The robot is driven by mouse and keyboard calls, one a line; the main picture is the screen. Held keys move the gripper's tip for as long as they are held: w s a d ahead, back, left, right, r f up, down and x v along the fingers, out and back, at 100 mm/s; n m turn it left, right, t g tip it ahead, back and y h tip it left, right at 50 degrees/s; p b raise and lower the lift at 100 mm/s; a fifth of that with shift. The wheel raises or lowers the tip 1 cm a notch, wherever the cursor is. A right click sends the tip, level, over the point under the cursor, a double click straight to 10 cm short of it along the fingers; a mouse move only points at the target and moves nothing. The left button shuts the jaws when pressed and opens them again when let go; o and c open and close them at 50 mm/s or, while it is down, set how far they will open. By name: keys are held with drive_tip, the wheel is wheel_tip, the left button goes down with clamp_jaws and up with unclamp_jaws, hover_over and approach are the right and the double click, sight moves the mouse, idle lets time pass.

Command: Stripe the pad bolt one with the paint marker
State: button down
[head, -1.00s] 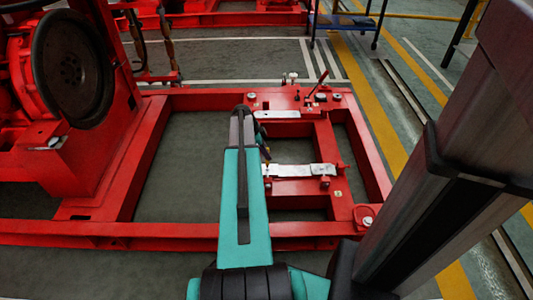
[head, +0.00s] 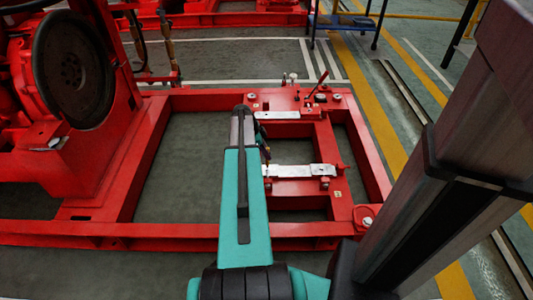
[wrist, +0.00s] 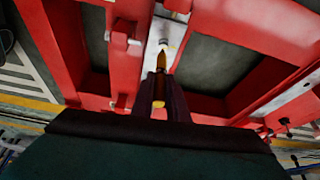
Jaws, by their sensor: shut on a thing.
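My gripper (wrist: 161,88) is shut on the paint marker (wrist: 160,62), a slim orange-yellow body with a pointed tip. In the wrist view the tip points at a small bolt (wrist: 165,42) on a pale metal pad (wrist: 155,50). Tip and bolt look very close, but I cannot tell whether they touch. In the head view the pad (head: 298,171) lies on the red frame, and the marker (head: 267,163) hangs over its left end. My forearm hides part of the gripper there. No stripe is clearly visible on the bolt.
The red base frame (head: 150,170) surrounds open gaps showing grey floor. A second pale pad (head: 277,115) lies farther back, with small fittings (head: 321,97) to its right. A large dark flywheel (head: 75,68) and engine stand at left.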

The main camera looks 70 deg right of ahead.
sight(268, 148)
drive_tip(key=shift+r+p, duration=1.5)
drive_tip(key=shift+r, duration=1)
drive_tip(key=shift+w, duration=0.1)
